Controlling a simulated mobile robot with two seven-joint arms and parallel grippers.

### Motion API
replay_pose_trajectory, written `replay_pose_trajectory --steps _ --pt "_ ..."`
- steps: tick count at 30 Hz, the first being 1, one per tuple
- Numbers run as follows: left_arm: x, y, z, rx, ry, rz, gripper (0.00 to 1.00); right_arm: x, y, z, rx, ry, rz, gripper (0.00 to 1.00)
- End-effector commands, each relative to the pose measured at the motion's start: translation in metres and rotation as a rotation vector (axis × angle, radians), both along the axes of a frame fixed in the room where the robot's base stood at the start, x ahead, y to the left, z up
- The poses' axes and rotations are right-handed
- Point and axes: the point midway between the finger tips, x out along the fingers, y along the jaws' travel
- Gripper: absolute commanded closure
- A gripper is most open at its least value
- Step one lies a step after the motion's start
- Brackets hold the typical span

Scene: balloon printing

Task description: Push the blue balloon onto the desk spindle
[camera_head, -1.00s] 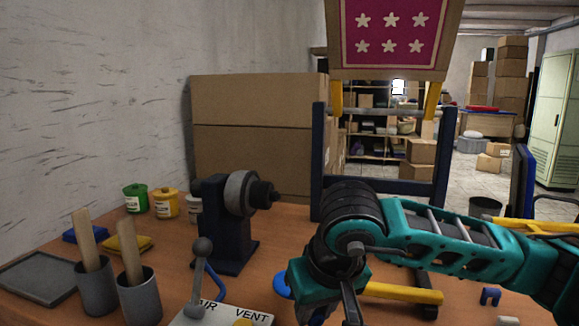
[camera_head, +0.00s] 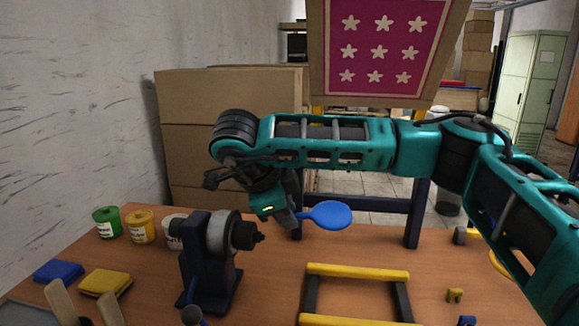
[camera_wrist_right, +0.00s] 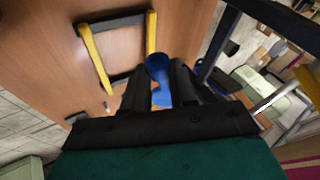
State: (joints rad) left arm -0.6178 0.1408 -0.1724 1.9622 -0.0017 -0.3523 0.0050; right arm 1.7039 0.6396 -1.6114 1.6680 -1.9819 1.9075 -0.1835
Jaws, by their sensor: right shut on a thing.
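The blue balloon (camera_head: 326,214) is flat and paddle-shaped. My right gripper (camera_head: 289,215) is shut on its narrow end and holds it above the desk (camera_head: 275,260), with the round part pointing right in the head view. In the right wrist view the balloon (camera_wrist_right: 157,68) sits between the two dark fingers (camera_wrist_right: 162,85). The desk spindle (camera_head: 250,237) is the dark tip sticking out to the right of a grey disc on a dark blue stand. The balloon is apart from it, higher and to its right. My left gripper is not in view.
A yellow and dark frame (camera_head: 357,271) lies on the desk right of the spindle. Green (camera_head: 107,222) and yellow (camera_head: 140,226) pots stand at the left, with blue (camera_head: 59,270) and yellow (camera_head: 105,283) pads before them. A tall dark blue frame with a magenta star-patterned panel (camera_head: 385,45) stands behind my arm.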

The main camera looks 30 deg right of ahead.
Motion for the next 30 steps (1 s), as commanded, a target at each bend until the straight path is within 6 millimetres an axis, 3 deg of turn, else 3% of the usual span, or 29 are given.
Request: replay_pose_trajectory --steps 1,3,10,30 --pt "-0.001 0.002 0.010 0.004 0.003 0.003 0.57 0.005 -0.004 0.019 -0.009 -0.021 -0.088 0.91" --pt "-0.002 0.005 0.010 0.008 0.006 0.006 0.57 0.008 -0.008 0.028 -0.019 -0.038 -0.175 0.91" --pt "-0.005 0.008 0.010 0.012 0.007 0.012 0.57 0.011 -0.013 0.034 -0.030 -0.056 -0.285 0.91" --pt "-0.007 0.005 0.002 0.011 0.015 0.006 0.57 0.012 -0.010 -0.030 -0.028 -0.055 -0.282 0.91"
